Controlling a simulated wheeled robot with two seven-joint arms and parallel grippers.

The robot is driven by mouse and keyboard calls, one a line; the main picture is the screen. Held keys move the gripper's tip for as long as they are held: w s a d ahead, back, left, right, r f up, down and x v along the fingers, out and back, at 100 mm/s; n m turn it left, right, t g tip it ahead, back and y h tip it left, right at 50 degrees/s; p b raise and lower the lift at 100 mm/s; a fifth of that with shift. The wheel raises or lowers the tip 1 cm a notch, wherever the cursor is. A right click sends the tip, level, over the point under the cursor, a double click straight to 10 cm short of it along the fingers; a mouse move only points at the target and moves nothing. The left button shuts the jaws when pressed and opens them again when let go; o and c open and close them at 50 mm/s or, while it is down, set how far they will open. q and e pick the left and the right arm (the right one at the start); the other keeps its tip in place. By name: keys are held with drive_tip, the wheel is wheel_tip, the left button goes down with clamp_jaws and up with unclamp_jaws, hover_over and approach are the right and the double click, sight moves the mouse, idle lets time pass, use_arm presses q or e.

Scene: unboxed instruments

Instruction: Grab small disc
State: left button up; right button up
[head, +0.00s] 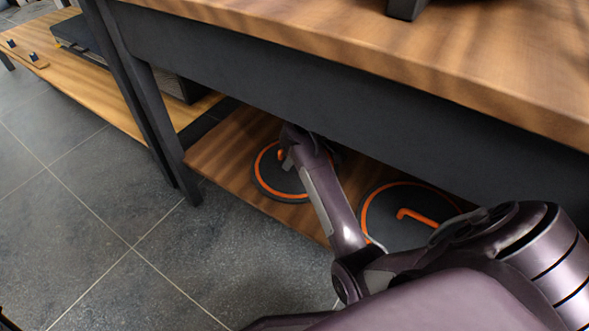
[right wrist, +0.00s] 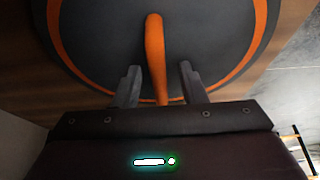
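The smaller dark disc (head: 265,178) with an orange ring lies on the low wooden shelf under the table, partly hidden by my right arm. In the right wrist view the disc (right wrist: 210,45) fills the top, with an orange handle (right wrist: 155,50) on it. My right gripper (right wrist: 158,80) is open, one finger on each side of the handle, with gaps to both. In the head view the right gripper (head: 288,160) is over the disc. A larger dark disc (head: 378,215) with an orange ring and handle lies to the right. My left gripper is not in view.
The tabletop (head: 460,50) and its dark apron (head: 300,75) overhang the shelf (head: 215,155). A table leg (head: 165,125) stands left of the smaller disc. Another low wooden shelf (head: 110,95) holds several items at the far left. The tiled floor (head: 150,235) in front is clear.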

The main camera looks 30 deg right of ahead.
drive_tip(key=shift+r, duration=0.1)
clamp_jaws()
